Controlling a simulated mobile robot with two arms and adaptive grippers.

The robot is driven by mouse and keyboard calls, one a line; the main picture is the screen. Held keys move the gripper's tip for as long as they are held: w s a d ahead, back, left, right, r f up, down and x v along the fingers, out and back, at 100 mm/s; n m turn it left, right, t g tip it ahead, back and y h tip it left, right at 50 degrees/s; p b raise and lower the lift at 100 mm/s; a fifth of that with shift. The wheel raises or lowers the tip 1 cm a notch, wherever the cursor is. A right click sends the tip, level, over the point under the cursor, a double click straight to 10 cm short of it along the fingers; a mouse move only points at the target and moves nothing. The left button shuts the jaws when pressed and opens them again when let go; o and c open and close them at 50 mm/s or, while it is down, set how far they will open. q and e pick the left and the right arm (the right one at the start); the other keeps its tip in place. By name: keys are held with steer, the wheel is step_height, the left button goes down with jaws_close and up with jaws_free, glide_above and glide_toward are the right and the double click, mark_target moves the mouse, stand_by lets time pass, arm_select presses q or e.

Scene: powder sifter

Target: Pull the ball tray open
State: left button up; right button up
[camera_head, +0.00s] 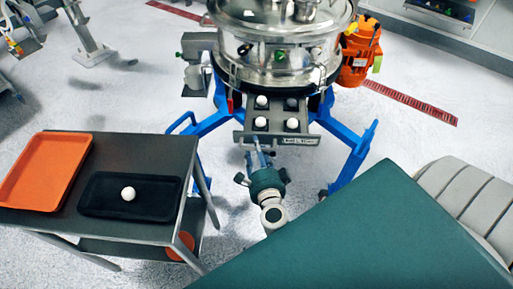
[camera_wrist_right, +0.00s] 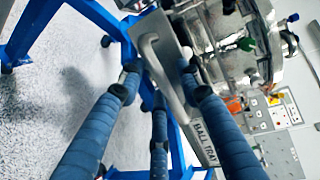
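The ball tray (camera_head: 281,139) is a grey metal drawer under the steel sifter (camera_head: 275,45). It juts out toward me, and several white balls show in it. Its labelled front and handle (camera_wrist_right: 150,45) show in the right wrist view. My right gripper (camera_head: 258,150) is at the left part of the tray front. In the wrist view the blue fingers of this gripper (camera_wrist_right: 160,78) are spread apart, with the handle and tray front between them. Whether they touch the metal I cannot tell. My left gripper is not in view.
A dark cart (camera_head: 60,222) at left carries an orange tray (camera_head: 45,170) and a black tray (camera_head: 100,205) with one white ball (camera_head: 128,193). Blue legs (camera_head: 345,175) of the sifter stand on both sides of the tray. Floor is clear between cart and sifter.

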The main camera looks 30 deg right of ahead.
steer(key=v, duration=1.2)
